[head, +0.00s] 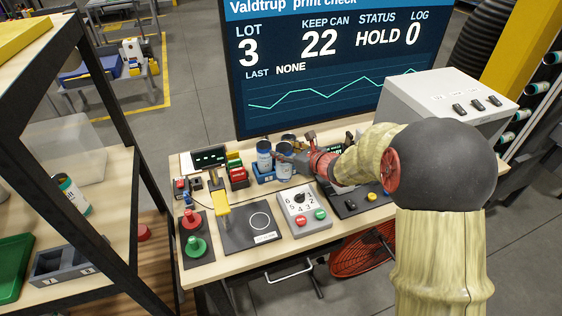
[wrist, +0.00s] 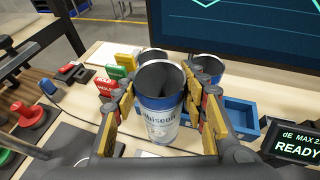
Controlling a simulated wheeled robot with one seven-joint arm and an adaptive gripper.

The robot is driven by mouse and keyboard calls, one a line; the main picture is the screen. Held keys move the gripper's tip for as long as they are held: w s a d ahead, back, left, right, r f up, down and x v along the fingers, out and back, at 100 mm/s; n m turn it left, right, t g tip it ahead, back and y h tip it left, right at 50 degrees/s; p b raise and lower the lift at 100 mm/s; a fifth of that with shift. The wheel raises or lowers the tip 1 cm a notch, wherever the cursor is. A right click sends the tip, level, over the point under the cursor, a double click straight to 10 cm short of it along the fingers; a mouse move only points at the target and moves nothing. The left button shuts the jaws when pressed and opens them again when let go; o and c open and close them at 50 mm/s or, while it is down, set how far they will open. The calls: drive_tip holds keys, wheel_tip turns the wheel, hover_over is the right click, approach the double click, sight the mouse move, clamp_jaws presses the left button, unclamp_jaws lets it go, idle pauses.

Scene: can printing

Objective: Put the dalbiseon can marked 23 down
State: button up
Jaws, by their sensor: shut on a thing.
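My gripper (wrist: 160,110) is shut on an open-topped blue and white can (wrist: 162,118), with a finger on each side. Its label partly reads "lbiseon"; I cannot read a 23 on it. The held can (head: 285,154) also shows at my gripper (head: 296,160) in the head view. It is upright; I cannot tell whether its base touches anything. A second can (wrist: 211,66) is behind it to the right, and the rim of another (wrist: 151,54) shows behind it. One other can (head: 264,157) shows left of the held can in the head view.
A blue tray (wrist: 240,110) lies to the right behind my gripper. The screen (head: 315,65) reads keep can 22, status HOLD. A dark pad with a white circle (head: 243,236), a dial box (head: 305,213) and red and green knobs (head: 191,220) crowd the bench front.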

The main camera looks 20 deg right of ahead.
drive_tip(key=shift+w+a+f+b, duration=0.1)
drive_tip(key=shift+w+f+b, duration=0.2)
drive_tip(key=shift+f, duration=0.6)
drive_tip(key=shift+w+a+f+b, duration=0.15)
drive_tip(key=shift+w+f, duration=0.2)
drive_tip(key=shift+f, duration=0.5)
drive_tip(key=shift+w+a+f+b, duration=0.1)
drive_tip(key=shift+w+f, duration=0.25)
drive_tip(key=shift+f, duration=0.7)
drive_tip(key=o, duration=0.7)
drive_tip(key=shift+o, duration=0.2)
